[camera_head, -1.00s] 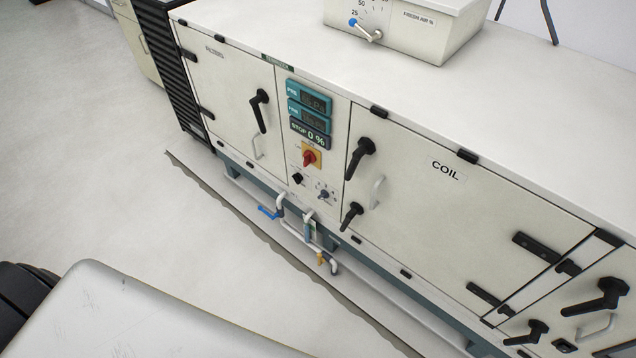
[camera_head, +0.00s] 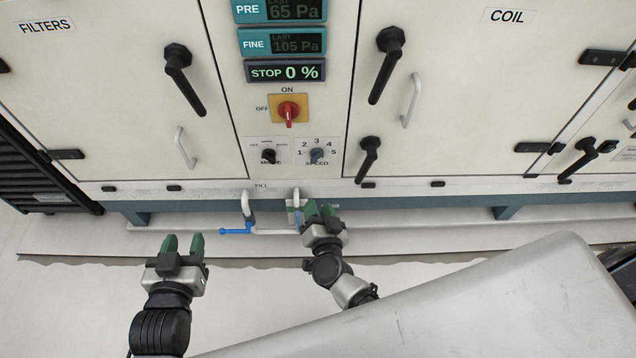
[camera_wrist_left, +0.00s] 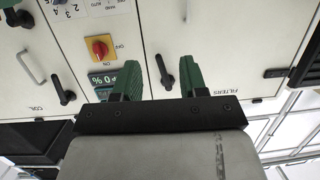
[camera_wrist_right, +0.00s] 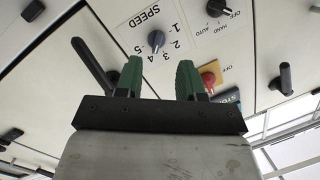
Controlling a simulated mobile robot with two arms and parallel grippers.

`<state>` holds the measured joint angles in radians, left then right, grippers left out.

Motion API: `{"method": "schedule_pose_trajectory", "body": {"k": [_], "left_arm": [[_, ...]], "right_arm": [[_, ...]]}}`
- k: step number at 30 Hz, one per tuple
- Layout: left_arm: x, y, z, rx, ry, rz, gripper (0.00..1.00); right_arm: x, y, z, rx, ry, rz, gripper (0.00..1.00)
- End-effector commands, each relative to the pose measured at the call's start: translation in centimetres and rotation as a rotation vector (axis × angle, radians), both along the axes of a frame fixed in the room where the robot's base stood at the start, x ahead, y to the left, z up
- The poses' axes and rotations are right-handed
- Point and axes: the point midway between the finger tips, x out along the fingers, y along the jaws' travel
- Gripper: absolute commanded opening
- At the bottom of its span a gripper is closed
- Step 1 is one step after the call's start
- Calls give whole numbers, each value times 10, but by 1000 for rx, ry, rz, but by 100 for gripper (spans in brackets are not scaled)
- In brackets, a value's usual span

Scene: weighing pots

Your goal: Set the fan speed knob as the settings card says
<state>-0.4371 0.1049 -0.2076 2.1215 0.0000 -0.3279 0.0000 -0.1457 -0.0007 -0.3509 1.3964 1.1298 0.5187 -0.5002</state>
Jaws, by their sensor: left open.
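My left gripper (camera_head: 183,242) is open and empty, lower and further left, over the floor. I cannot make out a settings card in these views.
The MODE knob (camera_head: 268,156) sits left of the speed knob. A red switch (camera_head: 289,110) on a yellow plate is above, under the STOP 0 % display (camera_head: 286,71). Black door handles (camera_head: 369,158) flank the panel. A blue-handled valve (camera_head: 236,231) and pipes stick out below.

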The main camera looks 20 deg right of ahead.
Motion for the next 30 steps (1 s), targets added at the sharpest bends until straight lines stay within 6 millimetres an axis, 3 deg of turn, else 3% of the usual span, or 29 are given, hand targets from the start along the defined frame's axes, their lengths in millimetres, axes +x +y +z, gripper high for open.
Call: {"method": "schedule_pose_trajectory", "body": {"k": [1, 6, 9, 14, 30], "left_arm": [[-3, -1, 8, -17, -67, -2, 43], [-15, 1, 59, -52, -210, -4, 43], [-20, 2, 75, -63, -250, -4, 43], [-21, 1, 88, -79, -313, -8, 43], [-42, -4, 147, -223, -824, -32, 43]], "right_arm": [[7, -1, -7, 41, -42, -43, 38], [17, -6, 11, 143, -111, -142, 38], [19, -7, 16, 171, -123, -166, 38], [28, -11, 19, 181, -129, -176, 38], [102, -32, 18, 178, -128, -173, 38]]}}
